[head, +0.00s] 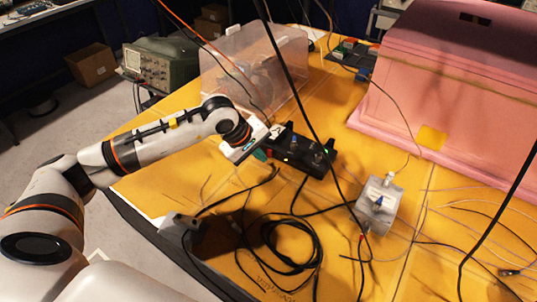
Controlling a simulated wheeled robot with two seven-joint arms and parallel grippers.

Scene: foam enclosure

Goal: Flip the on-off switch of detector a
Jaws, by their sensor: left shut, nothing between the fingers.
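My left gripper (272,133) reaches in from the left over the table. It is shut and empty, with its tips at the left end of a black box (312,157) that has knobs and a small light on top. I cannot tell whether the tips touch this box. A dark box with a grey top (185,222) stands near the table's front left edge. No label is readable, so I cannot tell which one is detector a or see its switch. My right gripper is out of view.
Black cables (285,245) lie coiled on the yellow table, and others hang across the view. A clear plastic case (255,65) stands behind my gripper. A large pink foam enclosure (465,75) fills the back right. A green oscilloscope (160,60) is at the back left.

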